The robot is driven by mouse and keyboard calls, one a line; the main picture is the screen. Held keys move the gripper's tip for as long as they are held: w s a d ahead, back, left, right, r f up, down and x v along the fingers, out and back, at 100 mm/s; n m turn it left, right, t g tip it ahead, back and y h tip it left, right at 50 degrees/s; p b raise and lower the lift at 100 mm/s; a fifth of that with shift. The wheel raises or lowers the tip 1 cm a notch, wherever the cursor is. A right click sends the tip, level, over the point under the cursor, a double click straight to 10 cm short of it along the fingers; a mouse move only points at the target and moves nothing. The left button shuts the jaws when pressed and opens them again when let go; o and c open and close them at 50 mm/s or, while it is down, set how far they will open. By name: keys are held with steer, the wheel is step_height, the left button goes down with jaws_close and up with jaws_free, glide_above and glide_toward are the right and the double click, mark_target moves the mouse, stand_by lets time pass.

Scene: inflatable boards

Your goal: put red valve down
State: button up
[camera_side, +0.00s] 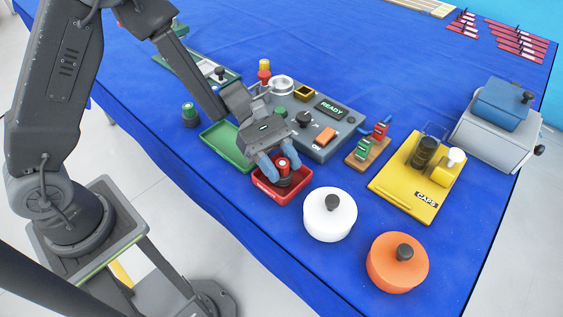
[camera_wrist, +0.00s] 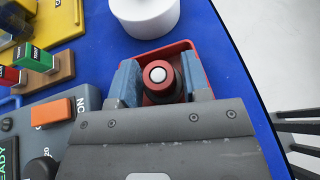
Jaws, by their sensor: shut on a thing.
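The red valve (camera_side: 283,165) has a red top with a pale centre and a dark lower body. My gripper (camera_side: 276,167) is shut on it, with one blue finger on each side. In the wrist view the valve (camera_wrist: 158,76) stands between the two blue fingers of my gripper (camera_wrist: 157,83). The valve is over the red tray (camera_side: 264,188), inside its rim as seen from both views. The tray also shows behind the fingers in the wrist view (camera_wrist: 185,48). I cannot tell whether the valve's base touches the tray floor.
A green tray (camera_side: 226,146) lies left of the red one, with a green-topped valve (camera_side: 190,114) beyond it. The grey READY panel (camera_side: 325,130) stands behind. A white round container (camera_side: 330,216) and an orange one (camera_side: 396,264) stand to the right. A yellow CAPS board (camera_side: 395,185) lies farther right.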

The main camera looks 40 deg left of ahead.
steer(key=shift+f, duration=0.1)
steer(key=o, duration=0.7)
steer(key=shift+o, duration=0.2)
steer(key=shift+w+a+r, duration=0.1)
steer(key=shift+a+r, duration=0.1)
steer(key=shift+r, duration=0.05)
steer(key=v, duration=1.1)
steer(key=shift+a, duration=0.25)
steer(key=s+a+r+m+t+y, duration=0.2)
steer(key=s+r+m+t+y, duration=0.2)
steer(key=s+r+m+y, duration=0.2)
steer(key=s+a+r+m+t+y, duration=0.2)
steer(key=s+r+m+t+y, duration=0.2)
steer(key=s+m, duration=0.5)
steer(key=shift+s+a+r+m+y, duration=0.35)
steer(key=shift+s+r+y, duration=0.35)
steer(key=shift+r+y, duration=0.7)
